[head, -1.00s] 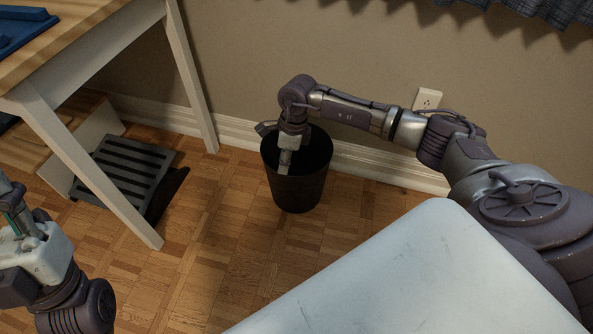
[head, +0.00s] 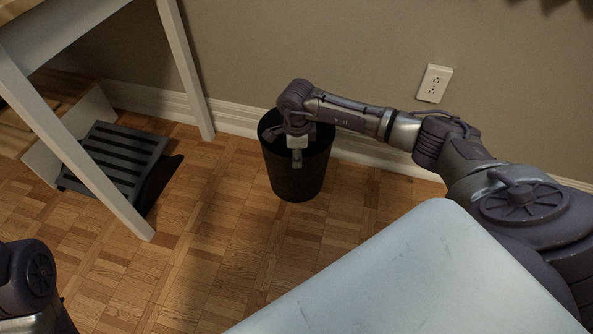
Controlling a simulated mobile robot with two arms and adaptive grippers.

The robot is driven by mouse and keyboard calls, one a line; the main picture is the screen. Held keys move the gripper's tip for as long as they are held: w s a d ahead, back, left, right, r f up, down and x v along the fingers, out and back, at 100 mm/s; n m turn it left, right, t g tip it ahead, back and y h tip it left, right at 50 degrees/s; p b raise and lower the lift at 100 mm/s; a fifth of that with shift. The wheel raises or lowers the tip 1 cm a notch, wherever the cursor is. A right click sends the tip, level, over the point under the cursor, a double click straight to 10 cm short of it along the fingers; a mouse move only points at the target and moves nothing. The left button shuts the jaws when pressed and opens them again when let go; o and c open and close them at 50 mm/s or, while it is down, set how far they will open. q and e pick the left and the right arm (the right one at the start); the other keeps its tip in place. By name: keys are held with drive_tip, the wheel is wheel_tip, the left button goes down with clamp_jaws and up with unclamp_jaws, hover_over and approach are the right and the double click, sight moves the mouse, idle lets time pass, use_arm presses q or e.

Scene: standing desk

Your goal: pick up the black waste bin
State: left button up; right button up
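The black waste bin (head: 297,182) stands upright on the wood floor near the wall, in the middle of the head view. My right gripper (head: 296,158) points down at the bin's opening. A pale finger part overlaps the near rim of the bin, and the rest sits over or inside the mouth. I cannot tell whether the fingers are open or closed on the rim, because the wrist and the dark bin hide them. My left gripper is out of view; only part of my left arm shows at the bottom left.
A table with white legs (head: 185,70) stands at the left. A black slatted footrest (head: 122,160) lies beneath it. The wall with its white baseboard (head: 235,118) and an outlet (head: 434,83) is close behind the bin. The floor (head: 215,255) in front is clear.

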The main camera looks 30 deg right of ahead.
wheel_tip(320, 180, down, 4)
drive_tip(key=shift+w+r+b, duration=0.15)
drive_tip(key=shift+r+b, duration=0.05)
drive_tip(key=shift+b, duration=0.65)
drive_tip(key=shift+r, duration=0.1)
clamp_jaws()
drive_tip(key=shift+r, duration=0.1)
